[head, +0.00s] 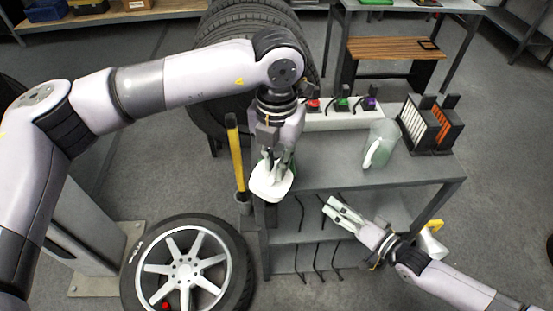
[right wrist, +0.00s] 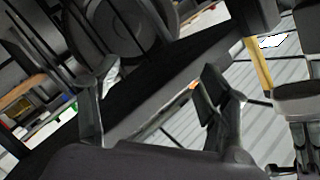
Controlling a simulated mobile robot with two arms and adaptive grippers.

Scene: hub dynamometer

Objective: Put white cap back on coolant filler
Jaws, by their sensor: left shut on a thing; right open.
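My left gripper (head: 272,167) points down at the cart's left front corner in the head view. It is shut on a white rounded piece (head: 271,186), which looks like the white cap. I cannot tell whether the piece touches anything below it. I cannot make out the coolant filler; the gripper and the white piece may hide it. A little green shows just behind the gripper. My right gripper (head: 342,212) is open and empty, in front of the cart's front edge, to the right of and apart from the white piece.
On the grey cart top (head: 325,175) stand a clear jug (head: 380,146) with pale green contents, a dark rack (head: 430,125) and a white strip (head: 345,118) with coloured knobs. A yellow-handled tool (head: 236,150) stands left. Black hooks hang in front. A wheel (head: 187,268) is at lower left.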

